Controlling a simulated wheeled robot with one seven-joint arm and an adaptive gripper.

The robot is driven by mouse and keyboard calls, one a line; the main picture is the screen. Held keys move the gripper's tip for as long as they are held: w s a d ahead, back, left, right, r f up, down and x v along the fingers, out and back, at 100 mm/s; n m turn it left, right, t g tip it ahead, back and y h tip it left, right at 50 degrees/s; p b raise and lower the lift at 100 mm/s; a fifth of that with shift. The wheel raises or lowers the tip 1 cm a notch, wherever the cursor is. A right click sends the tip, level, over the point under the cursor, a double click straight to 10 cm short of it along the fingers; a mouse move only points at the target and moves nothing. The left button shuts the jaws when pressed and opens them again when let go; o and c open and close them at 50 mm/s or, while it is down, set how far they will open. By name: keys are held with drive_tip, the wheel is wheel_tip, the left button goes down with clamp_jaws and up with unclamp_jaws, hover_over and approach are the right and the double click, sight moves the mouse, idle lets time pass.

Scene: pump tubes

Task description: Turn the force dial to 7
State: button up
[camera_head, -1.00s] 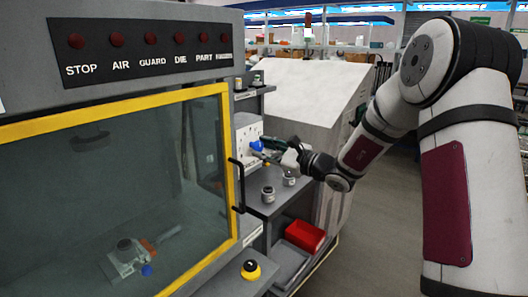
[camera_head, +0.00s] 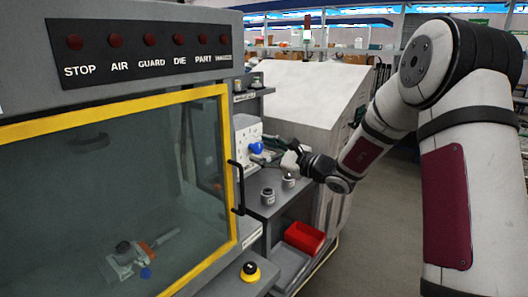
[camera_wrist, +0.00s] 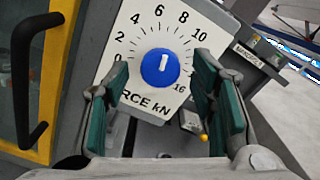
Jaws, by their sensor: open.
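The force dial is a round blue knob (camera_wrist: 160,68) with a white pointer mark, on a white scale plate (camera_wrist: 130,72) that looks tilted in the wrist view. The mark points nearly straight up in that view, between the printed 6 and 8; I cannot read it more finely. My gripper (camera_wrist: 160,62) is open, with one green-padded finger on each side of the knob in the picture. Gaps show between the fingers and the knob. The gripper also shows in the head view (camera_head: 266,152).
A yellow-framed guard door (camera_head: 233,160) with a black handle (camera_head: 237,187) stands left of the dial. Jars (camera_head: 268,196) stand on the grey shelf below it. A red bin (camera_head: 304,237) and a yellow-black button (camera_head: 250,269) are lower down.

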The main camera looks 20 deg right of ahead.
drive_tip(key=v, duration=1.2)
